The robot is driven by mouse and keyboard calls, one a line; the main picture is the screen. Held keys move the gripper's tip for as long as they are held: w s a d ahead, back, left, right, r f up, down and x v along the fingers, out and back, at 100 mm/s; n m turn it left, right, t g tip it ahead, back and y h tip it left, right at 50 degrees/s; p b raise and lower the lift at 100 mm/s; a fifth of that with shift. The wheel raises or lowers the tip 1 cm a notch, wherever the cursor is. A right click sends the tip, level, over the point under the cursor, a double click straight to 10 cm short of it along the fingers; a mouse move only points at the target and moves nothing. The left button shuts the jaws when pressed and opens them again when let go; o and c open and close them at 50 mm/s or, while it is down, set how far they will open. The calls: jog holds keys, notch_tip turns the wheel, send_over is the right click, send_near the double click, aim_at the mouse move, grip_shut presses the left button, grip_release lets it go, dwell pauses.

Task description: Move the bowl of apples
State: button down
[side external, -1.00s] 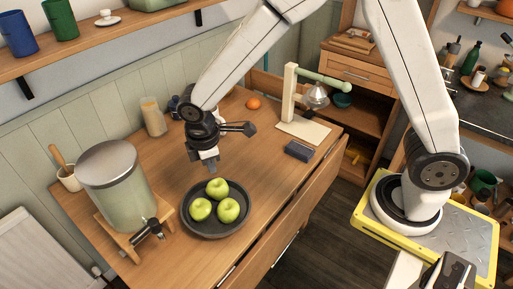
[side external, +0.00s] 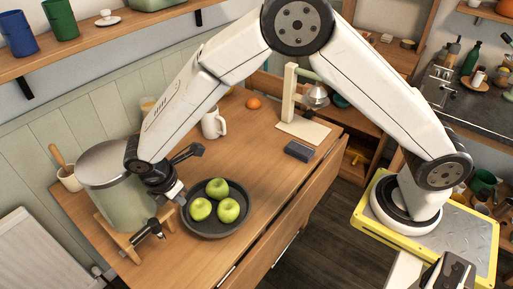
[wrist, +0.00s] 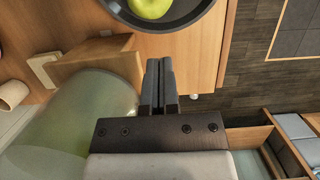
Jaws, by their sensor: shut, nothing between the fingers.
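The dark round bowl (side external: 207,235) sits on the wooden table and holds three green apples (side external: 229,211). In the wrist view the bowl's rim (wrist: 178,23) and part of one apple (wrist: 150,8) show at the top edge. My gripper (side external: 181,199) is at the bowl's left side, between it and the drink dispenser. In the wrist view my gripper (wrist: 160,62) has its two fingers together with nothing between them, and the tips point toward the bowl with a gap in the picture. Whether the gripper touches the bowl cannot be told from the side view.
The glass dispenser (side external: 125,205) on its wooden stand is close by my gripper, partly behind it. A white mug (side external: 214,123), an orange (side external: 253,103), a dark box (side external: 298,151) and a lamp stand (side external: 290,92) are farther back. The table right of the bowl is clear.

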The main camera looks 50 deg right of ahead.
aim_at(197, 218)
jog(key=shift+x, duration=4.4)
jog(key=d, duration=1.9)
jog(key=shift+d, duration=0.4)
jog(key=shift+r, duration=0.15)
jog(key=v, duration=1)
